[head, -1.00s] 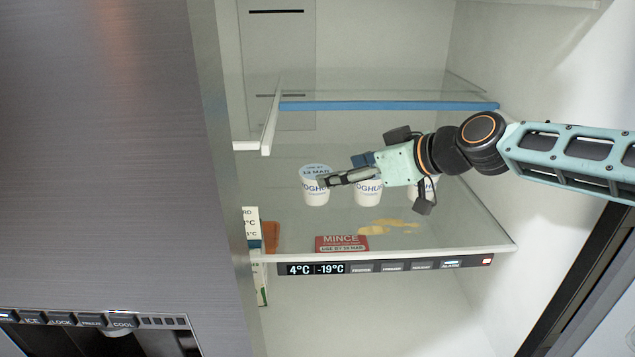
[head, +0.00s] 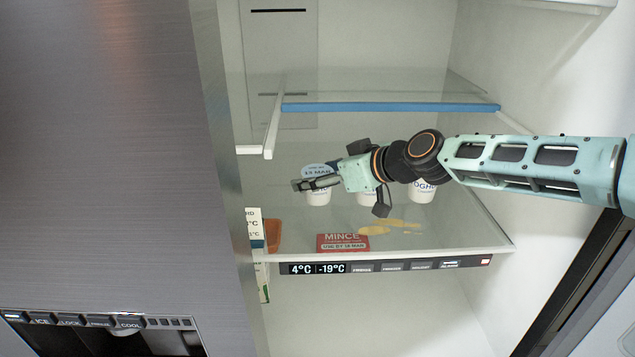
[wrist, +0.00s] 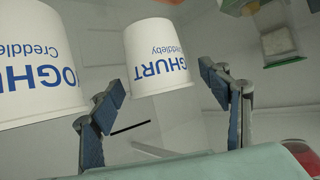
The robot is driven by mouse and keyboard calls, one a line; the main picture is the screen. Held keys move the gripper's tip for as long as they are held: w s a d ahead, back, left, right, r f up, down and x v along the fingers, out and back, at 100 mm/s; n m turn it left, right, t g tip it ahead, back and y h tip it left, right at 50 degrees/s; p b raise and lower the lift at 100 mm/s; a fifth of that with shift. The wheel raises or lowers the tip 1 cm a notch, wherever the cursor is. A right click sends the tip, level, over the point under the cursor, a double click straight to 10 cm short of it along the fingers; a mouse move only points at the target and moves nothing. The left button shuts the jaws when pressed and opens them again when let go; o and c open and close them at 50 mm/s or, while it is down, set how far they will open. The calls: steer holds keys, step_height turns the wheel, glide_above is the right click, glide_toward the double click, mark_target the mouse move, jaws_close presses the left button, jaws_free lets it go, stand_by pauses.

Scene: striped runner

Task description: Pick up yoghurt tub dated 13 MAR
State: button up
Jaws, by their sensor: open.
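Three white yoghurt tubs with blue lettering stand in a row on the fridge shelf. The middle tub (head: 366,199) is mostly hidden behind my gripper, and the right tub (head: 422,191) is partly hidden by my arm. My gripper (head: 303,184) is open and overlaps the left tub in the head view. In the wrist view one tub (wrist: 157,58) shows between my fingers (wrist: 160,98), without clear contact. Another tub (wrist: 35,65) shows at the left, outside them.
A red mince pack (head: 342,242) lies at the shelf's front, with a yellowish spill (head: 380,229) behind it. A white carton (head: 254,228) and an orange item (head: 273,236) are at the left. A blue-edged glass shelf (head: 390,107) is above.

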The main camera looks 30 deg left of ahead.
mark_target(318, 172)
steer(key=c, duration=1.4)
steer(key=shift+r, duration=0.5)
step_height(318, 172, up, 2)
steer(key=shift+r+b, duration=0.15)
steer(key=shift+b, duration=0.5)
steer(key=shift+s+d+r+b, duration=0.3)
steer(key=shift+s+d+r, duration=1.2)
steer(key=shift+s, duration=0.35)
steer(key=shift+s+d+r+b, duration=0.25)
steer(key=shift+s+d+r, duration=1.1)
steer(key=shift+s+r, duration=0.45)
steer(key=shift+s+d+r+b, duration=0.3)
steer(key=shift+s+d+r, duration=1.2)
steer(key=shift+s, duration=0.4)
